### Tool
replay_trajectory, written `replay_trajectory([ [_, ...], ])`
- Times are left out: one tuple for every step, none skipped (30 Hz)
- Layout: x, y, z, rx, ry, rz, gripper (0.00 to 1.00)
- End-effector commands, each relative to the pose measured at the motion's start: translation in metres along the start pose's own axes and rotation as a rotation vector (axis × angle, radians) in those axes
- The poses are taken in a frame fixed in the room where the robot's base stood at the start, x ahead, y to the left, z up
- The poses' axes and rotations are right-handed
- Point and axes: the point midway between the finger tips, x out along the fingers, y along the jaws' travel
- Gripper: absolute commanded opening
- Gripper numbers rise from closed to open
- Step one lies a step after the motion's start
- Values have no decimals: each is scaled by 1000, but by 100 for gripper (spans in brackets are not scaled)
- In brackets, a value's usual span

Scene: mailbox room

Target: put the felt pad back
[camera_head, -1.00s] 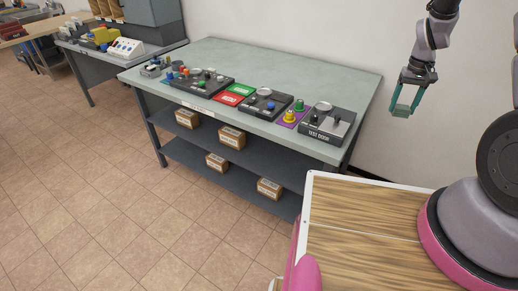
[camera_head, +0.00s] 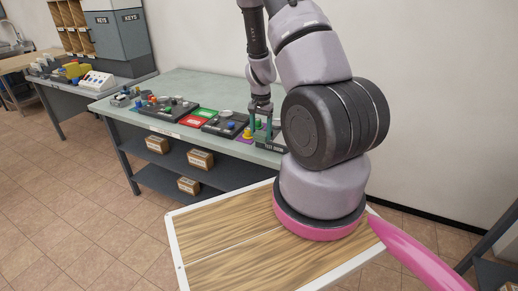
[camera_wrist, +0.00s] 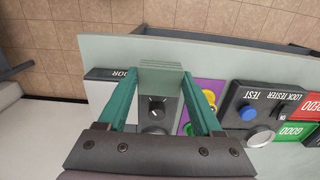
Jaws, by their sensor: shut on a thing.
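My gripper (camera_head: 263,127) is over the right end of the grey-green worktable (camera_head: 200,84). In the wrist view its two teal fingers are shut on a small grey-green block (camera_wrist: 160,77), which looks like the felt pad. The block is held at the fingertips above a dark tester box (camera_wrist: 153,108) with a round knob and a label ending in "DOOR". I cannot tell the exact height of the block above the box. In the head view my arm hides part of the box, and the block cannot be made out.
Beside that box is a purple mat (camera_wrist: 205,98) with a yellow and a green knob. Another tester box (camera_wrist: 250,108) and red and green cards follow. Cardboard boxes (camera_head: 200,160) sit on the shelf below. A second table (camera_head: 85,90) stands at the left.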

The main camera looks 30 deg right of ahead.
Motion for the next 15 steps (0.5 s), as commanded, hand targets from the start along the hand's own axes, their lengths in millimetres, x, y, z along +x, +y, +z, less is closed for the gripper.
replay_trajectory([
  [10, 1, 0, 2, -3, 2, 15],
  [14, 1, 0, 0, -2, 2, 15],
  [18, 0, 0, -1, -2, 1, 15],
  [21, 0, 0, -1, -2, 0, 15],
  [23, 0, 0, -1, -2, 0, 15],
  [25, 0, 0, -1, -1, 0, 15],
  [27, 0, 0, -2, 0, 0, 15],
  [29, 0, 0, -3, 0, 0, 15],
  [33, 0, 0, -3, -1, 0, 15],
  [38, 0, 1, -3, -3, 0, 15],
  [42, 0, 0, -3, -2, 1, 15],
  [48, 0, 0, -3, -2, 1, 15],
  [53, 0, 0, -3, -3, 1, 15],
  [57, 0, 0, -3, -2, 0, 15],
  [60, 0, 0, -3, -1, 0, 15],
])
